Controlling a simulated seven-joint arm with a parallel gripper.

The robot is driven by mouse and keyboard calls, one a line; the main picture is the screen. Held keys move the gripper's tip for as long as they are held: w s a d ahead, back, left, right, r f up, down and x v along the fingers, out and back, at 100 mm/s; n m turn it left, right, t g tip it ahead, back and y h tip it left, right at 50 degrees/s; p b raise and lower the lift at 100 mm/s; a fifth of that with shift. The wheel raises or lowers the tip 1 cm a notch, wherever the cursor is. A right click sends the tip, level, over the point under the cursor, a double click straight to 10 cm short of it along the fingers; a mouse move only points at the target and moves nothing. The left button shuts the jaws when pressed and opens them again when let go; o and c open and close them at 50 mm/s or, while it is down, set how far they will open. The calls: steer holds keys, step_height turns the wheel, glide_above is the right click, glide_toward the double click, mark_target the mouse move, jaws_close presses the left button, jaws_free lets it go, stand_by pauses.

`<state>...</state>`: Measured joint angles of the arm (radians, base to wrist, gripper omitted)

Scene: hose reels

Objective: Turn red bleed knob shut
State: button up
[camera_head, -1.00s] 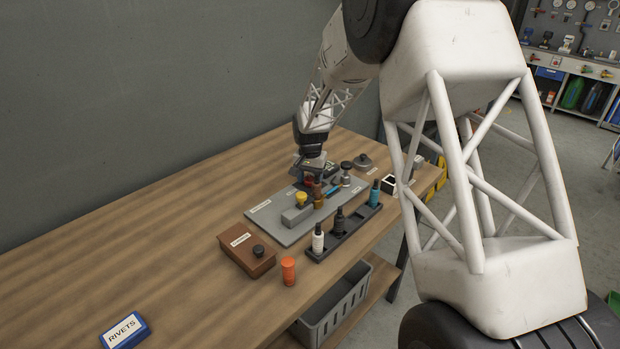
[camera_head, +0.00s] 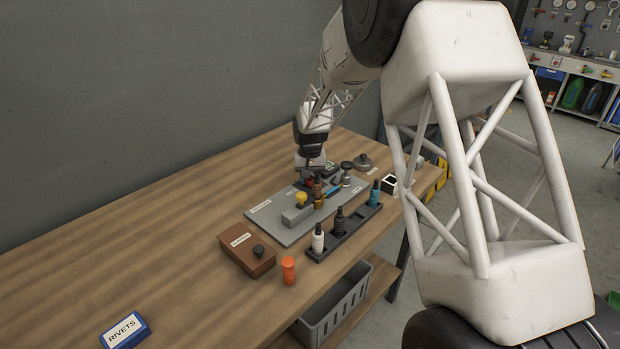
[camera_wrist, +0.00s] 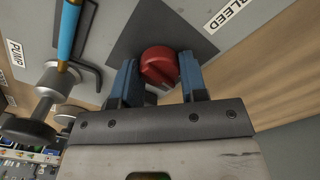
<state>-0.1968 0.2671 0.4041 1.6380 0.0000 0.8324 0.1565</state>
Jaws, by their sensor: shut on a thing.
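The red bleed knob (camera_wrist: 158,66) sits on a dark square patch of the grey panel, beside the BLEED label (camera_wrist: 222,14) in the wrist view. My gripper (camera_wrist: 158,80) has its two blue fingers on either side of the knob and is shut on it. In the head view my gripper (camera_head: 308,175) reaches down to the panel (camera_head: 275,225), and the red knob (camera_head: 308,182) shows only as a small patch beneath it.
A yellow knob (camera_head: 301,198) stands on the panel's near half. A rack (camera_head: 345,232) of several bottles lies to its right. A brown box (camera_head: 246,249) and an orange cylinder (camera_head: 289,270) are nearer. In the wrist view, a blue-handled lever (camera_wrist: 69,32) by the PUMP label is close to my left finger.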

steer(key=shift+n, duration=0.3)
steer(key=o, duration=0.9)
steer(key=shift+r, duration=3.9)
